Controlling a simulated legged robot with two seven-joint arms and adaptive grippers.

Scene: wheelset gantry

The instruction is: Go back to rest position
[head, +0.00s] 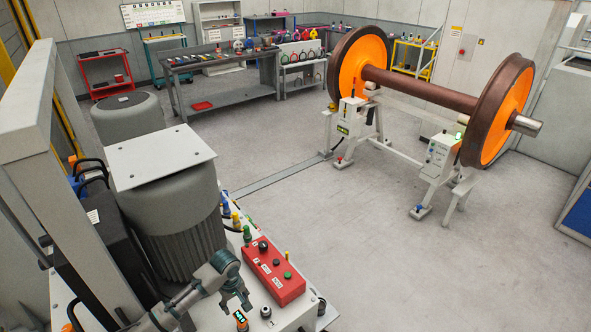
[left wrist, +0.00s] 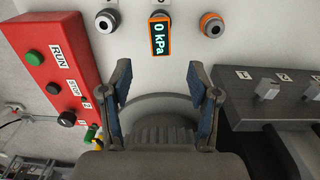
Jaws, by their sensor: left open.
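My left gripper (head: 238,302) is low in the head view, above the white machine top (head: 290,318) and beside the red control box (head: 272,273). In the left wrist view the two fingers of my left gripper (left wrist: 160,88) stand wide apart with nothing between them. Beyond the fingertips is a small orange-framed display (left wrist: 160,38) reading 0 kPa. The red box (left wrist: 58,62) with RUN and STOP labels is at the left there, apart from the fingers. My right gripper is not in view.
A large grey motor (head: 175,215) and a grey post stand close to my left arm. A wheelset (head: 425,90) with orange wheel faces rests on a stand farther off. A workbench (head: 220,85) is at the back.

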